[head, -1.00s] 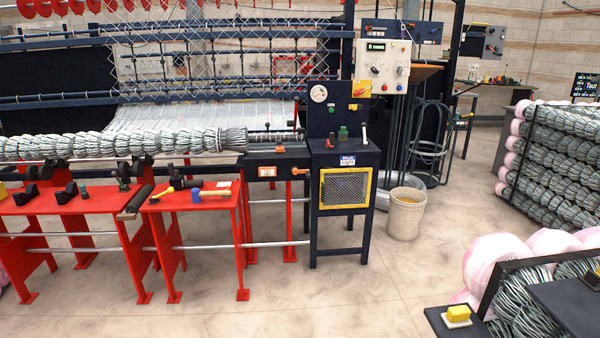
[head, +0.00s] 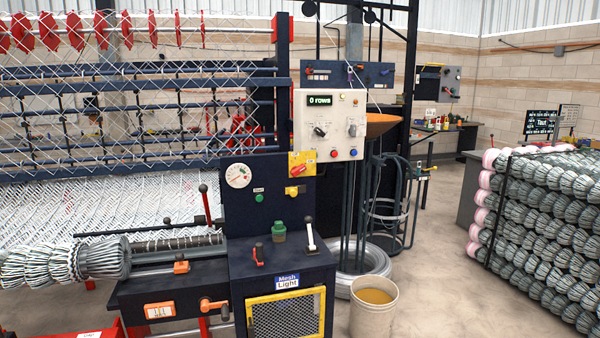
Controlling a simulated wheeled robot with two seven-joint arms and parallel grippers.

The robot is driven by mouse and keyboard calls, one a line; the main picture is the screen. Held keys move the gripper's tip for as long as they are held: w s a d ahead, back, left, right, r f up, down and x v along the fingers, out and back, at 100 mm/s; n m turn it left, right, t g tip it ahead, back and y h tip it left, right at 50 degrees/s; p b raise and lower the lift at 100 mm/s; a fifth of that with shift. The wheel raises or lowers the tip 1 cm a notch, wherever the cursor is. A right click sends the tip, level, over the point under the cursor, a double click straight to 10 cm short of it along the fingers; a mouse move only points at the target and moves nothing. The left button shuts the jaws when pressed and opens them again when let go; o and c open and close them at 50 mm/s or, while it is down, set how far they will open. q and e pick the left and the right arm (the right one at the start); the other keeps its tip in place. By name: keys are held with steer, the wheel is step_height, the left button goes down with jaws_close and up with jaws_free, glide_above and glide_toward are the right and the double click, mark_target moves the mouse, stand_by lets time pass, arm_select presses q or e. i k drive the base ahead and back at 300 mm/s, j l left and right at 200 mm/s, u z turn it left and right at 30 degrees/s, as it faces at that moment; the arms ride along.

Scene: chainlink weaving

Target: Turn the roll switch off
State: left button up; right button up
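I see several switches but cannot read a label that names the roll switch. A smaller yellow switch (head: 296,190) and a green button (head: 259,198) are lower on that panel. Neither of my grippers is in view.
Stacked mesh rolls (head: 545,220) are at far right. Floor between is clear.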

mark_target(295, 170)
steer(key=i+j, duration=0.15)
steer(key=i, duration=0.2)
steer(key=i+l+u, duration=0.1)
steer(key=i, duration=0.25)
steer(key=i+l+u, duration=0.1)
steer(key=i, duration=0.25)
steer(key=i+l, duration=0.25)
steer(key=i+u, duration=0.05)
steer(key=i, duration=0.1)
